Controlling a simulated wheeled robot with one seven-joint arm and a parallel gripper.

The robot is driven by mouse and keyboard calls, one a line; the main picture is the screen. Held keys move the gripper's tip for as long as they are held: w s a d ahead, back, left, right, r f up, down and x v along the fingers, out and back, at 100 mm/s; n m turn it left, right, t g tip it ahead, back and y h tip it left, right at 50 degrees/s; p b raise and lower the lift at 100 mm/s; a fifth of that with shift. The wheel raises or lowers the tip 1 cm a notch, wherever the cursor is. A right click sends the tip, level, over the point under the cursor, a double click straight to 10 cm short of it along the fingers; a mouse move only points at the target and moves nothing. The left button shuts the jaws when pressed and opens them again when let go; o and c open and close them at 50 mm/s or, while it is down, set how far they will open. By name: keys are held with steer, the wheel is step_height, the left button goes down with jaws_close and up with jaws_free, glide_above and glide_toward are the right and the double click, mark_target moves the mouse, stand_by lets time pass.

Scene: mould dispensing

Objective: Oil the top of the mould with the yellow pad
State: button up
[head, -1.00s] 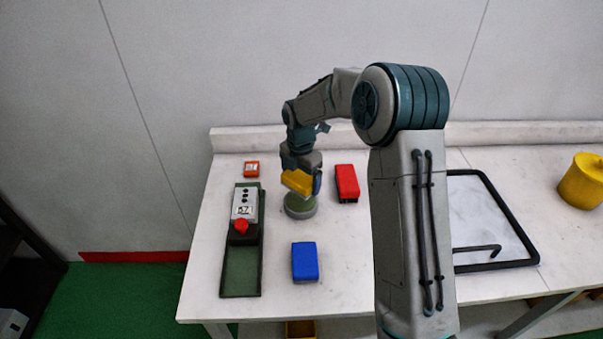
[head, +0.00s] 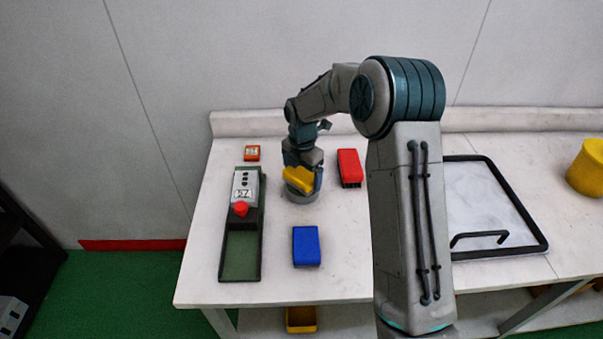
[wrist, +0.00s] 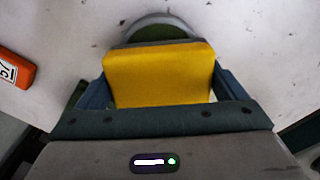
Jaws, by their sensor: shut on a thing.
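My gripper (head: 299,179) is shut on the yellow pad (head: 296,181), low over a round grey piece with a green top (head: 301,197). In the wrist view the yellow pad (wrist: 158,75) fills the space between the fingers and covers most of the round piece. The piece's grey rim (wrist: 160,19) and a strip of green show beyond the pad. I cannot tell whether pad and green top touch. A grey block (head: 245,188) with dark round spots and a red knob sits in a long dark-green tray (head: 240,257). I cannot tell for certain which piece is the mould.
A red block (head: 350,168) stands close right of my gripper. A blue block (head: 306,246) lies in front. A small orange box (head: 252,153) is at the back left. A black-framed panel (head: 548,247) and a yellow container (head: 587,168) are at the right.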

mark_target(302, 172)
steer(key=shift+f, duration=0.55)
stand_by(1.5)
steer(key=shift+r+p, duration=2.25)
steer(key=shift+r, duration=1.35)
steer(key=shift+f, duration=0.1)
